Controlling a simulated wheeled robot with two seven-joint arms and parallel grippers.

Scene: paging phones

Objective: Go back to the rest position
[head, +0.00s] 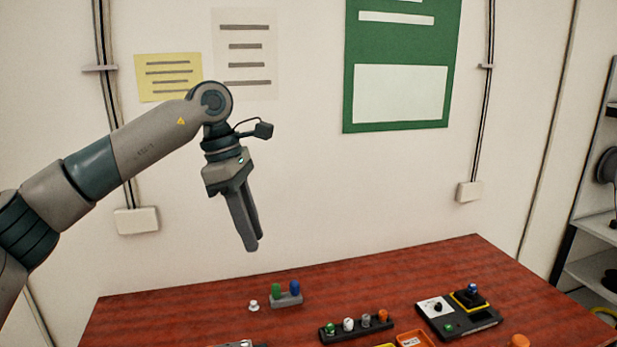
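My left arm comes in from the left, and my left gripper (254,243) hangs in the air above the back left of the red-brown table (200,318), pointing down. Its two fingers overlap from this angle, so I cannot tell if they are open or shut. I see nothing held between them. The gripper is apart from everything on the table. My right gripper is not in view.
A small grey holder (288,300) with a green and a blue peg stands below the gripper. Right of it are a black strip (355,329) with several knobs, an orange tray (413,340) and a dark control box (462,318). A shelf (597,240) stands at right.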

